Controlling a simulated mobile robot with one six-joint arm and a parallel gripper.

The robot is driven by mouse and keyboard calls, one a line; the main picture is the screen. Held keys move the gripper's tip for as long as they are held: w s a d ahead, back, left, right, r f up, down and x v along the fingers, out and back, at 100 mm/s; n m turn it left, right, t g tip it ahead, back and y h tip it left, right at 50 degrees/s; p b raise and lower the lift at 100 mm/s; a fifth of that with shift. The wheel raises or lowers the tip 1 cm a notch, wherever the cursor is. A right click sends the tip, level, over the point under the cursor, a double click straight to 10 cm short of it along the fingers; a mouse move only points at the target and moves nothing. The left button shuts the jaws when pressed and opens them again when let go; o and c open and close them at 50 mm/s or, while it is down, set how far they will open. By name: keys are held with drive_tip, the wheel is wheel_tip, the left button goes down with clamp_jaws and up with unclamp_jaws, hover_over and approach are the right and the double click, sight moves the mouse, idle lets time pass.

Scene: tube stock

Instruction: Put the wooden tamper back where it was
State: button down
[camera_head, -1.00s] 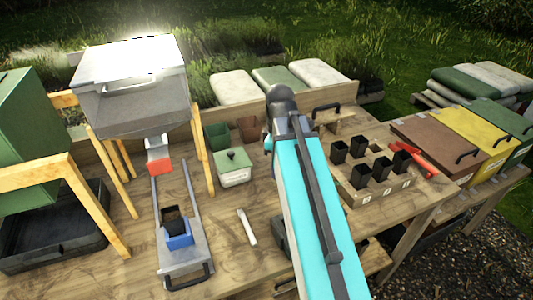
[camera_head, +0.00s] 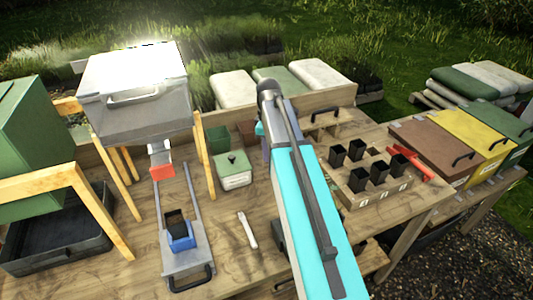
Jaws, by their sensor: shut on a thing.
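I cannot make out the wooden tamper in the head view. My arm (camera_head: 315,215), with a teal link and a dark grey joint at its far end, reaches from the bottom right up over the middle of the bench. My gripper is hidden behind it, so its jaws and anything in them do not show. A wooden piece with a black handle (camera_head: 323,114) stands at the back of the bench, just right of the arm's far end; I cannot tell what it is.
Several black pots stand in and on a wooden rack (camera_head: 362,198), beside a red tool (camera_head: 425,172). Left of my arm are a lidded green-white box (camera_head: 233,176), a pale strip (camera_head: 246,230) and a blue holder (camera_head: 181,237) under a grey hopper (camera_head: 135,95). Lidded bins (camera_head: 437,143) stand right.

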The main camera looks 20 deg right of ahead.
drive_tip(key=shift+w+d, duration=0.1)
drive_tip(key=shift+w, duration=0.55)
drive_tip(key=shift+w+f+p, duration=0.2)
drive_tip(key=shift+f+p, duration=0.4)
drive_tip(key=shift+f, duration=0.35)
drive_tip(key=shift+w+f+p, duration=0.2)
drive_tip(key=shift+f+p, duration=0.35)
drive_tip(key=shift+f, duration=0.35)
drive_tip(key=shift+f, duration=0.15)
drive_tip(key=c, duration=1.6)
unclamp_jaws()
drive_tip(key=shift+o, duration=0.2)
wheel_tip(320, 180, up, 12)
drive_tip(key=b, duration=0.3)
drive_tip(key=shift+r, duration=0.2)
drive_tip(key=shift+f, duration=0.1)
